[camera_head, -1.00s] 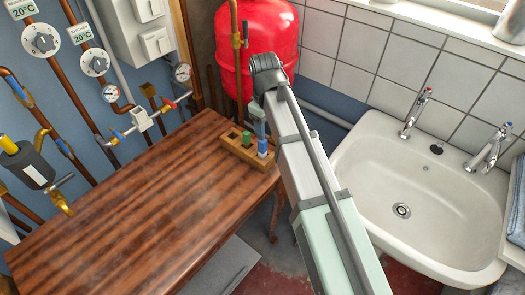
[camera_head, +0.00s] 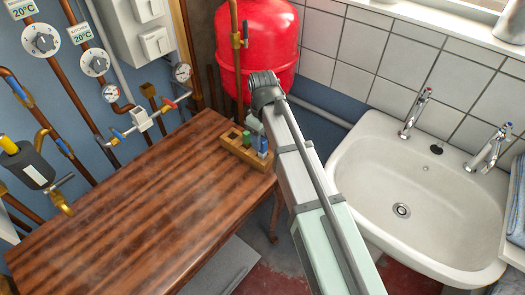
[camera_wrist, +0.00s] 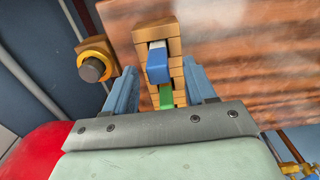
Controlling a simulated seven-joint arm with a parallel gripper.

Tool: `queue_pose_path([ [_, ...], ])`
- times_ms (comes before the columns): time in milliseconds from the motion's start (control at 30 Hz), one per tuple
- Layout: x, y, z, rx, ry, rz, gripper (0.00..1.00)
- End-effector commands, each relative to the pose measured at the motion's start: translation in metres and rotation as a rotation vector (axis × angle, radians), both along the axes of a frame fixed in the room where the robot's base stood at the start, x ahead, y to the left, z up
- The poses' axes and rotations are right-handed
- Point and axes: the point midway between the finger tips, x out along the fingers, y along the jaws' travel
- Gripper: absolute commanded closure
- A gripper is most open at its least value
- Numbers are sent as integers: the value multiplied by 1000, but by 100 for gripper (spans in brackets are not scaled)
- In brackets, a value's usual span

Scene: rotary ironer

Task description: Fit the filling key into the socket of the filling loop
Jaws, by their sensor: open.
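A wooden rack (camera_head: 236,150) stands at the far right corner of the bench. It holds a blue key-like piece (camera_head: 263,147) and a green one (camera_head: 247,139); I cannot tell which is the filling key. My gripper is open and holds nothing. In the head view the arm partly hides it. The likely filling loop (camera_head: 141,119) is a pale block between blue and red valve handles on the wall; its socket is not clear.
The wooden bench (camera_head: 130,195) is otherwise clear. A red tank (camera_head: 262,45) and a vertical copper pipe stand behind the rack. A white sink (camera_head: 450,215) is to the right. Pipes, dials and gauges line the left wall.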

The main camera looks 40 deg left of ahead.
Motion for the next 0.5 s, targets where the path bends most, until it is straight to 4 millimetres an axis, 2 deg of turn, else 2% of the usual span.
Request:
queue_pose_path([
  [167, 0, 0, -7, 0, 0, 0, 45],
  [500, 2, 2, -45, -1, 1, 0, 45],
])
